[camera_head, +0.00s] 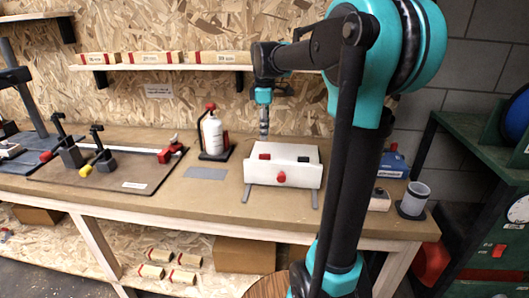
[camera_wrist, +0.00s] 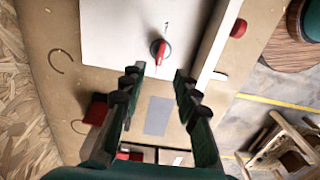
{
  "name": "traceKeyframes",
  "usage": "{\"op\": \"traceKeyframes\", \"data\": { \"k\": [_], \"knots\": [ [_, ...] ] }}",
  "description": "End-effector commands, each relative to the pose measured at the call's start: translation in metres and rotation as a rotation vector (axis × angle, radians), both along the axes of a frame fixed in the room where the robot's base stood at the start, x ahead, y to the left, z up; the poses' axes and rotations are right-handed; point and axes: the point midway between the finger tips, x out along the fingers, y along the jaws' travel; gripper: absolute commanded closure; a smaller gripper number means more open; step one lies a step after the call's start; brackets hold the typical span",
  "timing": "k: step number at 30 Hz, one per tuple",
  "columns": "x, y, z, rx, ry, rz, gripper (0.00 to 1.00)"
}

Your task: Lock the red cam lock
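The red cam lock (camera_wrist: 160,48) is a small red lever on a round dark base, on the white top of a box. In the wrist view its lever runs roughly along the picture's up-down direction, below a small dark mark. In the head view the red cam lock (camera_head: 265,156) sits on the left of the white box (camera_head: 312,176). My gripper (camera_head: 264,128) is above the box's left part. In the wrist view my gripper (camera_wrist: 159,71) has its fingers apart with nothing between them. The lock shows just beyond the fingertips; the height gap cannot be told.
A dark fitting (camera_head: 303,159) sits on the box's right top, and a red round knob (camera_head: 281,178) on its front. A bottle in a red-and-black stand (camera_head: 214,138) is left of the box. A grey sheet (camera_head: 206,173) lies flat nearby. A grey cup (camera_head: 415,198) stands right.

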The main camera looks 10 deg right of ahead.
Motion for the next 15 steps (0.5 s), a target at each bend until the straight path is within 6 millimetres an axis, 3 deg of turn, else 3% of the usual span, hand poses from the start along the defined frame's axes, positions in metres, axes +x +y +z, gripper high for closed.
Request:
{"op": "traceKeyframes", "data": {
  "k": [6, 15],
  "knots": [
    [0.000, 0.000, -0.044, 0.000, 0.000, -0.001, 0.69],
    [0.000, 0.000, -0.083, 0.000, 0.000, -0.001, 0.69]
  ]
}}
